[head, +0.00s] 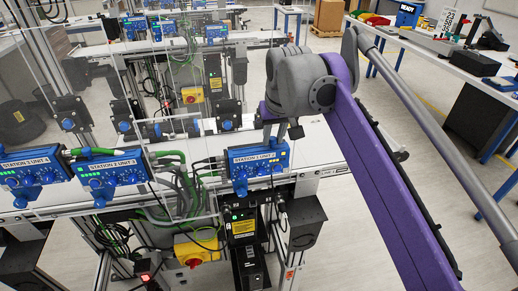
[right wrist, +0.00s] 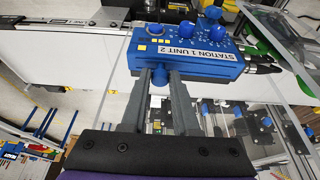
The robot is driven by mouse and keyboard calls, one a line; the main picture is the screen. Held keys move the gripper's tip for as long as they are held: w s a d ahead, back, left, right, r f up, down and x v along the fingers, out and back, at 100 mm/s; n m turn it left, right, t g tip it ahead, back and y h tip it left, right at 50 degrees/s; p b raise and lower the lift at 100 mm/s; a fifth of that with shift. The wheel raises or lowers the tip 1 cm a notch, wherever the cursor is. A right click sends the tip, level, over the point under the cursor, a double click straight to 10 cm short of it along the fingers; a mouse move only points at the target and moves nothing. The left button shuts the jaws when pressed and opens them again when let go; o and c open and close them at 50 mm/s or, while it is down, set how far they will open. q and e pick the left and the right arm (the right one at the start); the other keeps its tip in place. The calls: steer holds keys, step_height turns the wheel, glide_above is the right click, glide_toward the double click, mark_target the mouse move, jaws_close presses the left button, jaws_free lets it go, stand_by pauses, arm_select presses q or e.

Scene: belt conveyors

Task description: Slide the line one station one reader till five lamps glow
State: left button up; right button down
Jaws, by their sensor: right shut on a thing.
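The blue reader labelled STATION 1 UNIT 2 (head: 258,160) is mounted at the front rail of the near conveyor, right of centre in the head view. It also shows upside down in the right wrist view (right wrist: 190,52), with dials and small lamps on its face; some lamps look yellow, but I cannot count the lit ones surely. My right gripper (right wrist: 160,80) is shut on a blue knob (right wrist: 159,75) at the reader's edge. In the head view the right gripper (head: 270,132) reaches down behind the reader, partly hidden. My left gripper is not in view.
Green and grey cables (head: 180,172) hang between the readers. Clear panels and posts stand around the belts. A yellow box with a red knob (head: 197,249) is below.

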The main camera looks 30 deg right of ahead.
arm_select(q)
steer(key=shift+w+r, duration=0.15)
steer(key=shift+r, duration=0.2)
arm_select(e)
steer(key=shift+r, duration=0.2)
arm_select(q)
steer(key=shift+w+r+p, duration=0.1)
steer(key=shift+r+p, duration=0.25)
steer(key=shift+p, duration=0.15)
arm_select(e)
steer(key=shift+f, duration=0.65)
stand_by(1.3)
steer(key=c, duration=0.6)
jaws_free()
